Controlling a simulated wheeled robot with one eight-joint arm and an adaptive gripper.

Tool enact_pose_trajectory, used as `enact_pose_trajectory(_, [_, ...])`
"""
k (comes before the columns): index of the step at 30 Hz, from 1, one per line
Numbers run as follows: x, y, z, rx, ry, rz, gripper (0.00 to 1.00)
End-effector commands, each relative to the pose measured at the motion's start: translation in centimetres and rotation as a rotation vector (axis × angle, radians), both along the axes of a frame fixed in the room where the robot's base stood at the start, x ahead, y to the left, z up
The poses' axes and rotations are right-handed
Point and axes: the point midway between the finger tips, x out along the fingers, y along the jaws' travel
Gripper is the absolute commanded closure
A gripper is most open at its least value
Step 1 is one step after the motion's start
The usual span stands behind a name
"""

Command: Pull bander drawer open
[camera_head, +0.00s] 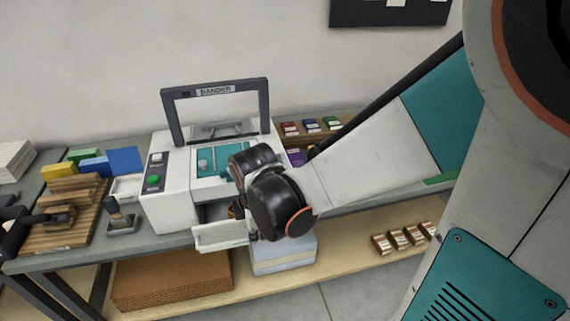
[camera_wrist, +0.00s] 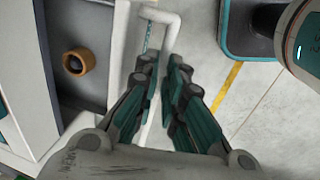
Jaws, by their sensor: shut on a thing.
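The bander (camera_head: 168,192) is a white and teal machine with a dark arch labelled BANDER, on the grey bench. Its drawer (camera_head: 221,236) sticks out at the front, below the teal top, and stands open. In the wrist view the drawer's white front wall (camera_wrist: 119,50) and its white bar handle (camera_wrist: 166,19) show. My gripper (camera_wrist: 161,75) is shut on the drawer handle, a finger on each side of it. A tan roll (camera_wrist: 77,62) lies inside the drawer. In the head view my arm's black joints hide the gripper and the drawer's right part.
A green button (camera_head: 153,180) is on the bander's left face. Wooden blocks, a stamp and coloured boxes stand to the left. A paper stack (camera_head: 283,256) and brown sheets (camera_head: 170,281) lie on the lower shelf. Floor (camera_wrist: 262,105) is open before the drawer.

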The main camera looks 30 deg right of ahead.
Motion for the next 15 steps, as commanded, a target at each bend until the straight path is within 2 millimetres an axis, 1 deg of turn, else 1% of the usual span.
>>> enact_pose_trajectory(1, [-1.7, 0.5, 0.2, 0.001, 0.001, 0.004, 1.0])
enact_pose_trajectory(6, [-4.7, 1.5, 0.1, 0.001, 0.001, 0.004, 1.0])
enact_pose_trajectory(12, [-7.0, 2.2, 0.1, 0.002, 0.001, 0.003, 1.0])
enact_pose_trajectory(15, [-7.6, 2.4, 0.0, 0.002, 0.0, 0.002, 1.0])
